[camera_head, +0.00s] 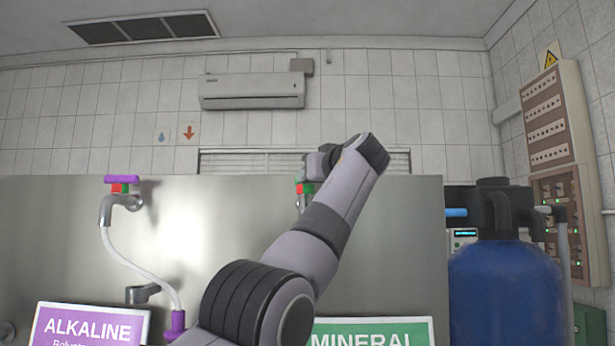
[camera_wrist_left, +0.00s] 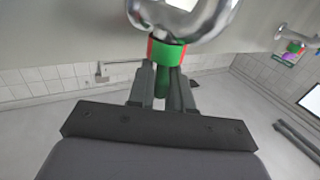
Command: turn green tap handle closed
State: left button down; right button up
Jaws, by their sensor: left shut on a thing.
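The green tap shows in the head view as a small green and red collar (camera_head: 304,188) on a metal spout, partly hidden behind my left arm. In the left wrist view, the curved chrome tap (camera_wrist_left: 185,18) is at the top, with its green and red collar (camera_wrist_left: 168,53) below it in the picture. My left gripper (camera_wrist_left: 161,88) is shut on the dark green tap handle (camera_wrist_left: 161,82), with one finger on each side. The gripper also shows in the head view (camera_head: 308,168), mostly hidden by my wrist. My right gripper is in neither view.
A purple-handled tap (camera_head: 122,184) with a white hose stands left on the metal panel (camera_head: 215,215). Below are the ALKALINE sign (camera_head: 88,325) and MINERAL sign (camera_head: 375,333). A blue tank (camera_head: 505,290) stands right. The panel between the taps is clear.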

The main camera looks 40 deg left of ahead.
pick_arm(q)
jog(key=shift+g, duration=0.3)
jog(key=c, duration=1.1)
grip_release()
jog(key=shift+d, duration=0.1)
jog(key=shift+c, duration=0.2)
jog(key=shift+s, duration=0.1)
jog(key=shift+s+d+f+b, duration=0.1)
jog(key=shift+d+b, duration=0.25)
jog(key=shift+b, duration=0.05)
jog(key=b+v, duration=0.2)
jog(key=v, duration=0.4)
jog(key=shift+d, duration=0.2)
jog(key=shift+o, duration=0.3)
